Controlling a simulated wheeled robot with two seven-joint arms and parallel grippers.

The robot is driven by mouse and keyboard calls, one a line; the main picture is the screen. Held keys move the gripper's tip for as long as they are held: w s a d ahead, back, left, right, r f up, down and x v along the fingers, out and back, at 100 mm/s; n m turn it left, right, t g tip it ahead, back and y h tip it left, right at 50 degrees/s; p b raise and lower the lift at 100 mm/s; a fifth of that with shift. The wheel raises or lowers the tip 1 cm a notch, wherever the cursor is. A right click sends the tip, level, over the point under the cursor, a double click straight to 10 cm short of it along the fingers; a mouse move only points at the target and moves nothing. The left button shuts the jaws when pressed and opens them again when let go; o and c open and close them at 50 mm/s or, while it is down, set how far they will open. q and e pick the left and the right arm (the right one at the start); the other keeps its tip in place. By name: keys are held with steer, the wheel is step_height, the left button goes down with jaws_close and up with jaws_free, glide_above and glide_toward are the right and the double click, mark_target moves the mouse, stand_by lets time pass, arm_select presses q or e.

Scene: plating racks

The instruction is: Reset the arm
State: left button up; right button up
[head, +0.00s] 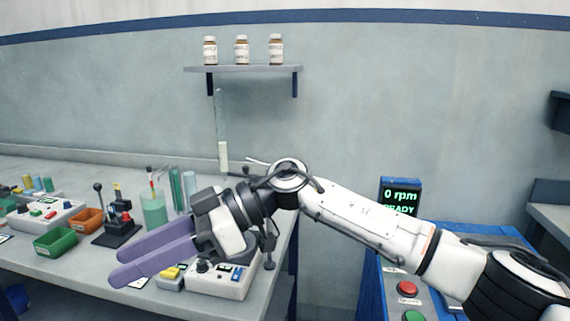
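My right arm comes in from the right and reaches across to the left. Its gripper (117,266), with two long purple fingers, points left and down over the bench (62,272). The fingers lie side by side with a gap between them, and nothing shows between them. My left gripper is not in view.
A green bin (55,242), an orange bin (90,220), a black lever stand (117,236) and a beaker of green liquid (154,209) stand on the bench. A control box (222,281) is below the gripper. A blue cabinet with a "0 rpm READY" display (401,198) is at right.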

steer(key=w+d+f+m+t+y, duration=0.3)
steer(key=d+f+m+t, duration=0.15)
steer(key=m+t, duration=0.35)
steer(key=w+d+f+m+t+y, duration=0.2)
steer(key=w+d+f+m+t, duration=0.3)
steer(key=t, duration=0.5)
steer(key=s+d+f+m+t+h, duration=0.25)
steer(key=d+f+m+h, duration=0.5)
steer(key=f, duration=0.75)
steer(key=s+d+f+n+g+h, duration=0.1)
steer(key=s+d+f+g+h, duration=0.6)
steer(key=s+d+f, duration=1.3)
step_height(320, 180, down, 3)
steer(key=shift+s+f+h, duration=0.1)
steer(key=shift+s+h, duration=0.55)
steer(key=shift+s, duration=0.5)
